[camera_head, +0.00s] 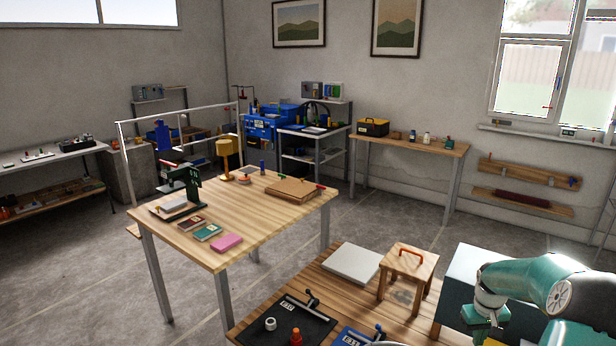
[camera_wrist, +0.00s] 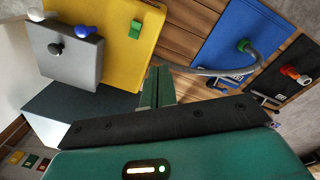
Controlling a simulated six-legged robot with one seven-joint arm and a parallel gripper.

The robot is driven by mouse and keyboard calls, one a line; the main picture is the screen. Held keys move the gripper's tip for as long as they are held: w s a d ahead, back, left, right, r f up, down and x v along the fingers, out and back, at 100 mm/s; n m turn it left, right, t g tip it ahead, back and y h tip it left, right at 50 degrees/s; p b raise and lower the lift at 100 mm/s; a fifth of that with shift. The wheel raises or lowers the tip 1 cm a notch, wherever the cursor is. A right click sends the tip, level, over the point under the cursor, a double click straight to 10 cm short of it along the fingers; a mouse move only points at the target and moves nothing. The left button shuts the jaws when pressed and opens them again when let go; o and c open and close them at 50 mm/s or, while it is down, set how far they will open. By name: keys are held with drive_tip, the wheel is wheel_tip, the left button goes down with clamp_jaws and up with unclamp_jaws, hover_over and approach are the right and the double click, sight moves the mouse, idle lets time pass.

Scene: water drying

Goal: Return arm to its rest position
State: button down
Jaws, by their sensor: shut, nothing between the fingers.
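My teal arm is folded at the lower right of the head view, and the green part at its lower end is partly cut off by the frame edge. In the wrist view, the green fingers of my gripper (camera_wrist: 158,86) are together with nothing between them. They are above a wooden tabletop (camera_wrist: 190,40). They touch no object that I can make out.
The near wooden bench holds a black mat (camera_head: 265,325), a pale slab (camera_head: 352,262) and a wooden stool (camera_head: 405,275). A teal box (camera_head: 470,265) is beside my arm. The wrist view shows a yellow panel (camera_wrist: 115,50), grey box (camera_wrist: 70,65) and blue mat (camera_wrist: 235,25).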

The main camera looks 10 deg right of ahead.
drive_tip(key=a+r+n+t+h, duration=0.2)
drive_tip(key=a+r, duration=1.7)
drive_tip(key=a, duration=0.4)
drive_tip(key=s+a+r+t+y, duration=0.1)
drive_tip(key=s+a+r, duration=0.2)
drive_tip(key=s+a, duration=0.5)
drive_tip(key=s+a+r+t+y, duration=0.1)
drive_tip(key=s+a+r+t, duration=0.1)
drive_tip(key=s+a, duration=0.7)
drive_tip(key=shift+s+a+r+n+t+y, duration=0.3)
drive_tip(key=shift+a+r+n+y, duration=0.15)
drive_tip(key=shift+a, duration=0.8)
drive_tip(key=shift+w, duration=0.1)
